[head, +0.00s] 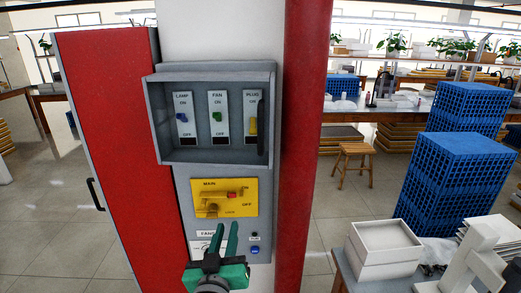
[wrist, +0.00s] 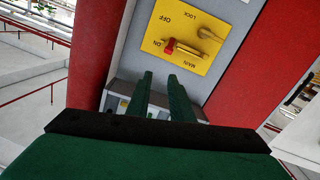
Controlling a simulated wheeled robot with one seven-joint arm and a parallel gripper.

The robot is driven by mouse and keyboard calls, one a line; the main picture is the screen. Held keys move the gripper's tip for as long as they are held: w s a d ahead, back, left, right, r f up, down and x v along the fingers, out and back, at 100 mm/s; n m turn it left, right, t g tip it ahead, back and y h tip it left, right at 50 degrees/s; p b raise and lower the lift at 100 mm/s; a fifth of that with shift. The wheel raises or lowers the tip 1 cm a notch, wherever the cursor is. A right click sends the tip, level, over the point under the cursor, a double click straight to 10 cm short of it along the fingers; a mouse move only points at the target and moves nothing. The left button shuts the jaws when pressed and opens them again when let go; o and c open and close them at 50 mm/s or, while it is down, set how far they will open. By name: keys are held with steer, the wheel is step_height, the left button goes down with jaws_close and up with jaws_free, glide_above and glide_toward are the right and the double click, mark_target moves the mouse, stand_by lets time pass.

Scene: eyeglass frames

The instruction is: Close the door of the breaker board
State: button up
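The breaker board (head: 200,160) is a grey box with LAMP, FAN and PLUG switches inside a recessed frame. A dark upright handle-like bar (head: 261,127) is at the right inside edge of the frame. I cannot tell for sure which part is the door. Below the recess is a yellow MAIN switch panel (head: 245,190); it also shows upside down in the wrist view (wrist: 208,54). My green gripper (head: 226,230) is in front of the lower panel, below the yellow panel, its fingers pointing up. The fingers are apart with nothing between them, as the wrist view (wrist: 160,78) shows.
A tall red panel (head: 115,130) with a black handle (head: 95,194) at its left edge stands left of the board. A red pillar (head: 305,130) stands close on the right. Blue crates (head: 455,185) and a table with white boxes (head: 383,243) are farther right.

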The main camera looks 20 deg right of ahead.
steer(key=d+r+m+h, duration=0.2)
steer(key=d+r+m, duration=0.1)
steer(key=r, duration=1.1)
steer(key=m+g+h, duration=0.1)
steer(key=m+h, duration=0.1)
glide_toward(260, 130)
steer(key=x, duration=1)
steer(key=shift+w+d, duration=0.2)
steer(key=shift+w, duration=0.15)
